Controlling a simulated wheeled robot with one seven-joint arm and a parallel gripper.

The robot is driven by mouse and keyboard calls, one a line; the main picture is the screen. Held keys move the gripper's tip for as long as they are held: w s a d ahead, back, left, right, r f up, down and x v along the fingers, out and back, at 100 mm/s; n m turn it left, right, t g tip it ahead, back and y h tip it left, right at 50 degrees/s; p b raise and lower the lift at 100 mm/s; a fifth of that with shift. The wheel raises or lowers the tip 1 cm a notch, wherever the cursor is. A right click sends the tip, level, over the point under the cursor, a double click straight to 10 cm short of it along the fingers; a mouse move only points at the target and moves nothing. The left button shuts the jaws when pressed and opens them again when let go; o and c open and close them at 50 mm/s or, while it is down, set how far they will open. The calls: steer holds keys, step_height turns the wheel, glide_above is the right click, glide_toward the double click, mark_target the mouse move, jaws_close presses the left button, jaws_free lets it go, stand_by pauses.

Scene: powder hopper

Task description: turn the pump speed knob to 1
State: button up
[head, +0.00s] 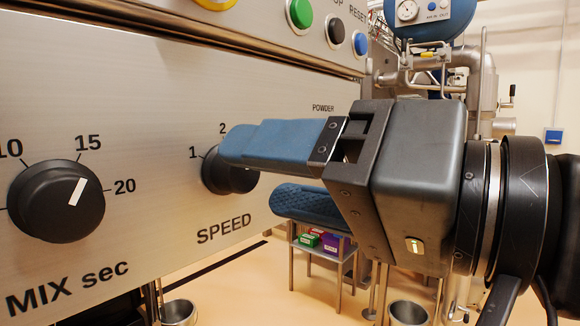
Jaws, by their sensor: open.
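The black speed knob (229,179) is on the metal panel above the word SPEED. The marks 1 and 2 show beside and above it. Its upper part is hidden behind a blue finger, and I cannot see its pointer. My gripper (252,172) comes in from the right with its two blue fingers apart. The upper finger overlaps the knob in the picture; the lower finger sits lower and to the right. I cannot tell whether either finger touches the knob.
The black MIX sec knob (56,201) is at the left, its white line between 15 and 20. Green (301,13), dark (335,31) and blue (360,43) buttons line the panel above. A stand with coloured boxes (329,243) is behind my gripper. Open floor shows below.

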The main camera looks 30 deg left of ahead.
mark_target(235, 171)
steer(key=shift+a, duration=1.25)
steer(key=shift+c, duration=0.4)
steer(key=c, duration=1)
steer(key=shift+o, duration=0.2)
steer(key=n+b, duration=0.2)
steer(key=n, duration=0.3)
steer(key=shift+f, duration=0.1)
steer(key=n+b, duration=0.1)
steer(key=n, duration=0.2)
steer(key=n+b, duration=0.2)
steer(key=n, duration=0.1)
steer(key=shift+t+h, duration=0.3)
steer(key=shift+n, duration=0.4)
